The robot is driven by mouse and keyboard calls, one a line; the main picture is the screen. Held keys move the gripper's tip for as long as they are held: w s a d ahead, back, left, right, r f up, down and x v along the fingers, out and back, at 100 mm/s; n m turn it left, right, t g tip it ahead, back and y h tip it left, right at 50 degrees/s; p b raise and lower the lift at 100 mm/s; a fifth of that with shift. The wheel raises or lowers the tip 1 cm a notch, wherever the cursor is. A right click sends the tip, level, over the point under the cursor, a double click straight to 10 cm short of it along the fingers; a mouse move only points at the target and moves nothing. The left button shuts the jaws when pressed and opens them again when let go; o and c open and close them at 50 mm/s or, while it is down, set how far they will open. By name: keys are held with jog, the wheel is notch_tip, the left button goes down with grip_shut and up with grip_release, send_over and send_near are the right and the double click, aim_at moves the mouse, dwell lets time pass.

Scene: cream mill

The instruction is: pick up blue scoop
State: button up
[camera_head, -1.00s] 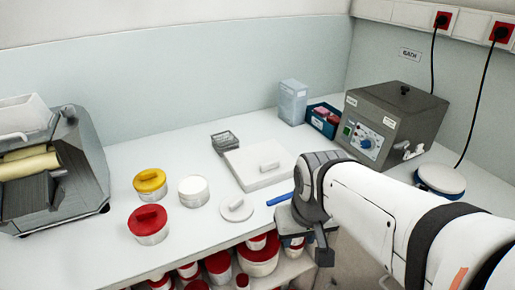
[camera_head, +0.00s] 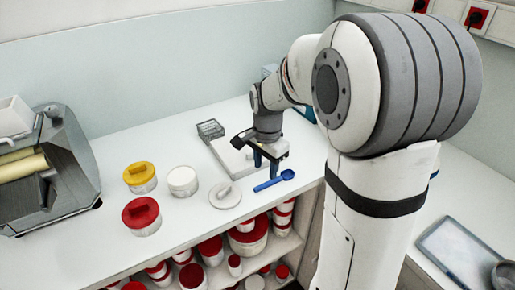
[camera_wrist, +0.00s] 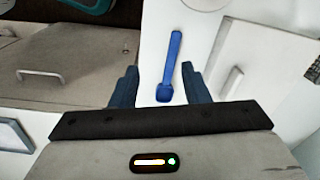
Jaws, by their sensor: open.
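The blue scoop (camera_head: 274,181) lies on the white counter near its front edge, to the right of a round white lid. My gripper (camera_head: 265,164) is above the counter just behind the scoop, fingers pointing down. In the wrist view the scoop (camera_wrist: 171,66) lies lengthwise, with its bowl end between the two dark blue fingers of my open gripper (camera_wrist: 158,84). There is a gap on each side, and the scoop is not gripped. How high the fingers are above it is hard to tell.
A round white lid (camera_head: 225,194) lies left of the scoop. A white slab (camera_head: 228,156) lies behind, close to my gripper. Tubs with yellow (camera_head: 139,173) and red (camera_head: 141,212) lids stand further left. A shelf of red-lidded tubs (camera_head: 246,240) is below the counter edge.

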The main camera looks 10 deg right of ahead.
aim_at(262, 185)
jog(key=w, duration=0.1)
jog(key=w+f+m, duration=0.2)
jog(key=shift+w+a+p, duration=0.15)
jog(key=shift+w+p, duration=0.15)
jog(key=shift+m, duration=0.3)
jog(key=f, duration=0.5)
jog(key=f+p, duration=0.1)
jog(key=f, duration=0.1)
jog(key=shift+s+f, duration=0.3)
jog(key=shift+f, duration=0.05)
grip_shut()
